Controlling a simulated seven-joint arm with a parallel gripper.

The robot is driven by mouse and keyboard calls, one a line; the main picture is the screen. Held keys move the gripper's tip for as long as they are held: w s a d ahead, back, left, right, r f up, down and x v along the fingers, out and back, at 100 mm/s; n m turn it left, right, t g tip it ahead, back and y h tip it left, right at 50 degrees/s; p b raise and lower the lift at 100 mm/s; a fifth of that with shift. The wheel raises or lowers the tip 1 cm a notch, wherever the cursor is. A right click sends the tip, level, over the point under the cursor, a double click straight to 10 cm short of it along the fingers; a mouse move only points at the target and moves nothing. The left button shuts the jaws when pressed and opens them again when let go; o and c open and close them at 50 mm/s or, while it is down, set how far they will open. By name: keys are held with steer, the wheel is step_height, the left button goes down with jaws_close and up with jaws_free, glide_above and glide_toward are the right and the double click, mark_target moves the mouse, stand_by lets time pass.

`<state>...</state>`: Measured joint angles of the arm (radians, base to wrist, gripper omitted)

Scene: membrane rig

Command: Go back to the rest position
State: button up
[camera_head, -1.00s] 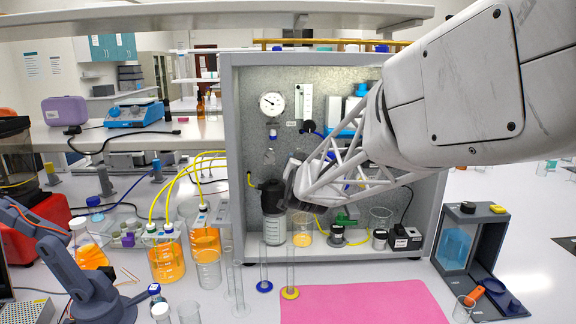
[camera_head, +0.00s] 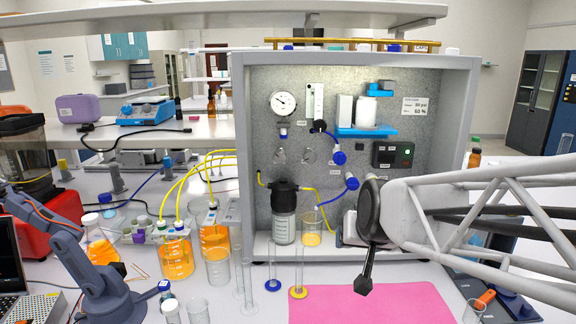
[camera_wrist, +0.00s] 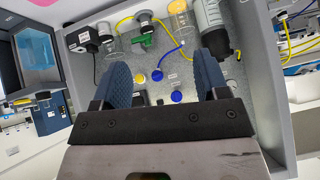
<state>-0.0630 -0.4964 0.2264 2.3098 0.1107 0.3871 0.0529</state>
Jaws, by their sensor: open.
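My gripper (camera_head: 366,235) is in front of the right half of the grey membrane rig (camera_head: 238,150), above the pink mat (camera_head: 400,305). The arm reaches in from the right edge. In the wrist view my gripper (camera_wrist: 162,75) shows two blue fingers spread wide apart with nothing held between them. The rig's back panel shows behind the gap. A dark-capped clear vessel (camera_head: 284,215) stands upright in the rig, left of my gripper. A beaker with orange liquid (camera_head: 311,232) stands beside it. My arm hides the rig's lower right part.
Orange-filled bottles (camera_head: 176,258) with yellow tubes and thin glass cylinders (camera_head: 248,285) stand to the left. A second small blue-grey arm (camera_head: 95,265) is at the lower left. A shelf (camera_head: 150,20) runs overhead. The pink mat is bare where visible.

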steer(key=s+d+f+g, duration=0.2)
steer(key=s, duration=0.7)
steer(key=s+d+f+g+h, duration=0.1)
steer(key=s+d+f+g, duration=0.1)
steer(key=s, duration=0.8)
steer(key=shift+s+f+n+g, duration=0.3)
steer(key=shift+f+g, duration=0.15)
steer(key=shift+g, duration=0.35)
steer(key=shift+w+d, duration=0.1)
stand_by(0.9)
steer(key=n+t, duration=0.3)
steer(key=t, duration=1.2)
glide_toward(310, 158)
steer(key=w, duration=0.4)
steer(key=shift+w+f, duration=0.2)
steer(key=shift+w, duration=0.1)
steer(key=shift+w, duration=0.2)
steer(key=shift+w, duration=3.7)
steer(key=shift+c, duration=0.2)
